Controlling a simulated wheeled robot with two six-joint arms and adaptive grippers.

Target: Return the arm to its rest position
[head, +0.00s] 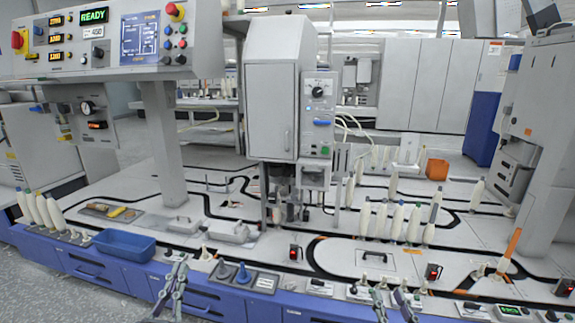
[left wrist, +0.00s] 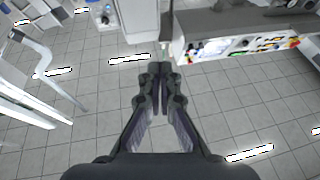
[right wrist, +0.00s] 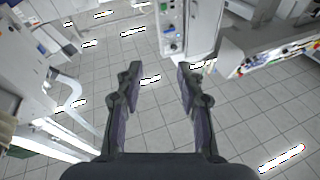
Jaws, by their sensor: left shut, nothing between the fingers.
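My left gripper (head: 180,266) stands at the front edge of the machine in the head view, pointing away from me. In the left wrist view its fingertips (left wrist: 159,73) are together, with nothing between them and floor tiles around. My right gripper (head: 389,294) is at the bottom edge of the head view, right of centre. In the right wrist view its fingers (right wrist: 158,72) are spread wide apart and empty, with tiled floor between them. Neither gripper holds a thing.
A blue tray (head: 124,245) sits at the left front of the white machine deck. White bobbins (head: 382,219) stand on the deck's right half; several more stand at far left. A control panel (head: 110,40) overhangs at upper left. An orange box (head: 437,169) is farther back.

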